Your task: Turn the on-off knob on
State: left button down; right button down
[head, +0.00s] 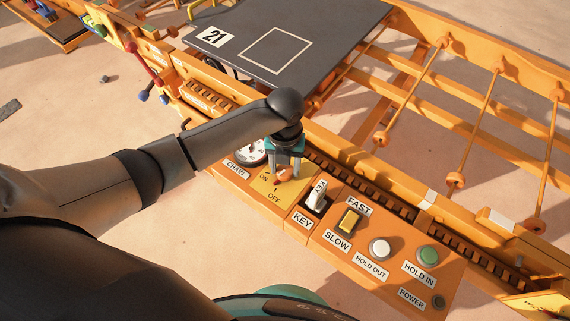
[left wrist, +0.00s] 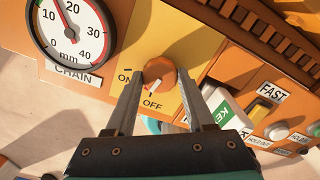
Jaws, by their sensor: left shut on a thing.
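The on-off knob (left wrist: 164,75) is round and orange, on a yellow plate (left wrist: 188,42) marked ON and OFF. Its white pointer aims down-left in the left wrist view, between the two words. In the head view the knob (head: 284,174) is partly covered by my left gripper (head: 285,168), which comes down on it from above. In the left wrist view the fingers of my left gripper (left wrist: 162,80) stand on either side of the knob, shut on it. My right gripper is not in view.
The chain gauge (left wrist: 72,28) sits left of the plate. To the right are a key switch (head: 317,194), a fast-slow rocker (head: 348,221), a white button (head: 380,248) and a green button (head: 427,257). An orange rail runs behind the panel.

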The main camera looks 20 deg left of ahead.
pick_arm(q)
jog(key=m, duration=0.3)
jog(key=shift+w+a+m, duration=0.1)
jog(key=shift+m, duration=0.2)
jog(key=m, duration=0.3)
jog(key=shift+m, duration=0.7)
jog(key=shift+m+b, duration=0.35)
jog(key=shift+m, duration=1.05)
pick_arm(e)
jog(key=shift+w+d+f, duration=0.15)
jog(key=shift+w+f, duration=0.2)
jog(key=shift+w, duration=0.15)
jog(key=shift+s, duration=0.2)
pick_arm(q)
jog(key=shift+c, duration=1.3)
grip_release()
jog(key=shift+r, duration=0.1)
